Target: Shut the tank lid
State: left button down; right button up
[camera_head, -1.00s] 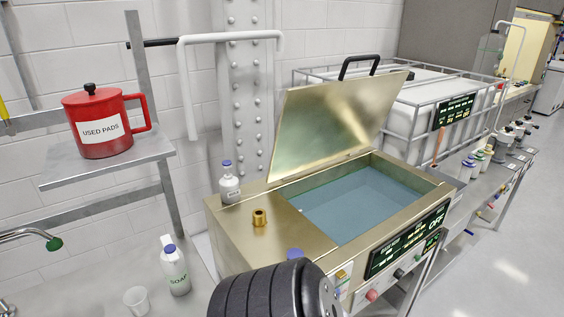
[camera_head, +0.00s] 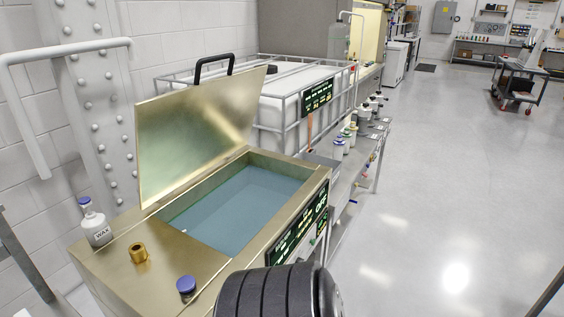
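The tank (camera_head: 108,268) is a brass-coloured metal box with blue liquid (camera_head: 235,208) in its open basin. Its lid (camera_head: 195,135) stands raised on the far side of the basin, tilted back, with a black handle (camera_head: 214,62) on its top edge. A black ribbed part of my own arm covers the bottom middle of the view, in front of the tank's near corner. Neither gripper's fingers show, and nothing of mine touches the lid.
A wax bottle (camera_head: 97,226), a brass fitting (camera_head: 138,252) and a blue-capped bottle (camera_head: 186,287) stand at the tank's left end. A caged white container (camera_head: 285,95) is behind the lid. A bench with bottles (camera_head: 349,138) runs beyond. Open floor (camera_head: 440,190) lies to the right.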

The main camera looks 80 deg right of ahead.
aim_at(181, 134)
jog(key=z, duration=0.45)
jog(key=l+z, duration=0.1)
jog(key=z, duration=0.85)
jog(key=i+z, duration=0.1)
jog(key=z, duration=0.35)
jog(key=l+z, duration=0.1)
jog(key=z, duration=0.35)
jog(key=k+j+u, duration=0.1)
jog(key=j+u, duration=0.25)
jog(key=j, duration=0.1)
